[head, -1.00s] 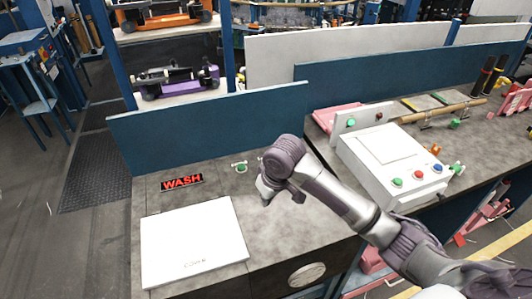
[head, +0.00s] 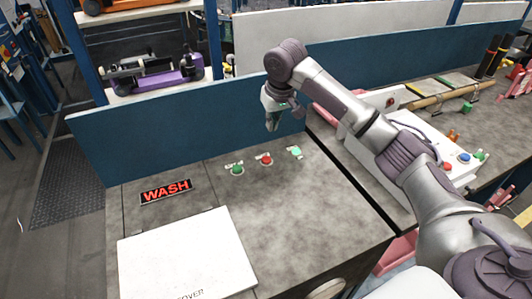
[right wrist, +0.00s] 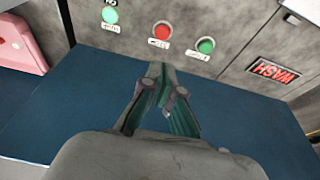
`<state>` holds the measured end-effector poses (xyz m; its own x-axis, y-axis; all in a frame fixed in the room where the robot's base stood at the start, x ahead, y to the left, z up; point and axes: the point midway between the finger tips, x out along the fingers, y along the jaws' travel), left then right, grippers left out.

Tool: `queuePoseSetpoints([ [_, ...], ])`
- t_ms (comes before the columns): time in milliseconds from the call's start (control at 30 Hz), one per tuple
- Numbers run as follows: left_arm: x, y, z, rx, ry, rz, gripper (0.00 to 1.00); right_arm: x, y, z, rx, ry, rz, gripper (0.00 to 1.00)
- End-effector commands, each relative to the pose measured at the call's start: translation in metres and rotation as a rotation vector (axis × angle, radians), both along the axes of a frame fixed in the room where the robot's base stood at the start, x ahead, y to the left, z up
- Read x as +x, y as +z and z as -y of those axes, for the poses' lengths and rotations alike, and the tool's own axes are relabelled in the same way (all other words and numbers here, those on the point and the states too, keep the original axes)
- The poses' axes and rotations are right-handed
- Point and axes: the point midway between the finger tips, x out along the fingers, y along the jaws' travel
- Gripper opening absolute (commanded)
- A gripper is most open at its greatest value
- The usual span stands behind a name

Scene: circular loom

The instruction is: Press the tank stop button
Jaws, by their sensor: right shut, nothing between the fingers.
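A red button (head: 266,160) sits on the grey counter, between a green button (head: 237,169) and a pale green lit lamp or button (head: 295,152). The small labels beside them are too small to read. My right gripper (head: 271,126) is shut and empty. It points down above the row, near the blue back panel, apart from the buttons. In the right wrist view its closed fingertips (right wrist: 158,72) show just below the red button (right wrist: 162,31), with the green button (right wrist: 206,46) to the right and the pale green one (right wrist: 110,15) to the left. My left gripper is out of view.
A WASH sign (head: 166,191) and a white cover (head: 185,258) lie on the counter to the left. A blue panel (head: 165,130) stands along the back edge. A white control box (head: 425,135) is at the right, partly behind my right arm.

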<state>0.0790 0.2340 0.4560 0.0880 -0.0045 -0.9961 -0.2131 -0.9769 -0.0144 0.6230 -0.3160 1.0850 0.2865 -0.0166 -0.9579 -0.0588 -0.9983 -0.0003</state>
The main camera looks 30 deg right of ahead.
Motion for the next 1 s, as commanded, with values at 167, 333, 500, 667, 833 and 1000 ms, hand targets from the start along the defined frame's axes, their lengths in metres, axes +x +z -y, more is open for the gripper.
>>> queuePoseSetpoints([
  [167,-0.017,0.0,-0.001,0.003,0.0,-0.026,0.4,0.001,-0.004,0.0,0.0,0.001,-0.001,0.0],
  [333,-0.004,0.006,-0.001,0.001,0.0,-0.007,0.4,0.006,-0.025,0.0,0.0,0.0,-0.005,0.0],
  [500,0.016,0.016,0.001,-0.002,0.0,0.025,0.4,0.017,-0.059,0.0,0.0,0.001,-0.005,0.0],
  [667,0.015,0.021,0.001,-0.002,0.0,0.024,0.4,0.027,-0.092,0.001,0.0,0.0,-0.005,0.0],
  [833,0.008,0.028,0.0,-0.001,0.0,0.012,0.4,0.028,-0.118,0.001,-0.001,0.002,-0.002,0.0],
  [1000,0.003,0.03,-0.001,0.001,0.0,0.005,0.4,0.028,-0.133,0.001,-0.001,0.002,-0.001,0.0],
])
